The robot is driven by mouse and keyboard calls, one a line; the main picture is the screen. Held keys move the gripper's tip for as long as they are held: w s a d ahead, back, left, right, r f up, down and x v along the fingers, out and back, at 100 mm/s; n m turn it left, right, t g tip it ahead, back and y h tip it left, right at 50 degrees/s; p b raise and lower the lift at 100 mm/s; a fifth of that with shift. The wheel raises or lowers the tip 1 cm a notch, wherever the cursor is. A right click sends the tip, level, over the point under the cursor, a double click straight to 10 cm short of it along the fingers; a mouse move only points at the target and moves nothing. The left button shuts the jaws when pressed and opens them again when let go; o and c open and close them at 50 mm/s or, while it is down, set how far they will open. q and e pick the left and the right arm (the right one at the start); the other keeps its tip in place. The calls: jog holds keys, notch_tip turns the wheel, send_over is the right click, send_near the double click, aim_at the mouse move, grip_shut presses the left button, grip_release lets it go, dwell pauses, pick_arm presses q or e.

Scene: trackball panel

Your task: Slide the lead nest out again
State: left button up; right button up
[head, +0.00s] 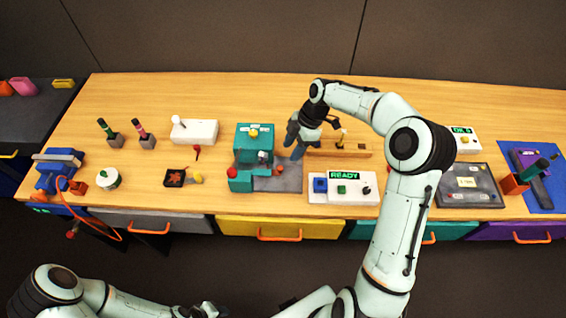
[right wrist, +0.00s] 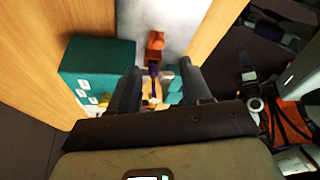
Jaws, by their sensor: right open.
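The teal fixture (head: 254,137) stands mid-table, with a lower teal block (head: 240,184) and a red knob (head: 232,172) at its front left. A small pale part (head: 263,156) shows at its opening; I cannot tell for sure which part is the lead nest. My right gripper (head: 294,152) is open just right of the fixture, fingers pointing down. In the right wrist view its fingers (right wrist: 160,78) stand apart, with an orange-red piece (right wrist: 155,42) and a purple part beyond them; contact cannot be told. My left arm runs along the bottom edge, its gripper unclear.
A white box (head: 195,131) and a black tray (head: 174,178) are to the left. The table's back strip is clear.

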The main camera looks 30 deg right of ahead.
aim_at(281, 167)
jog(key=x, duration=0.8)
jog(key=shift+w+f, duration=0.1)
jog(key=shift+f, duration=0.25)
grip_shut()
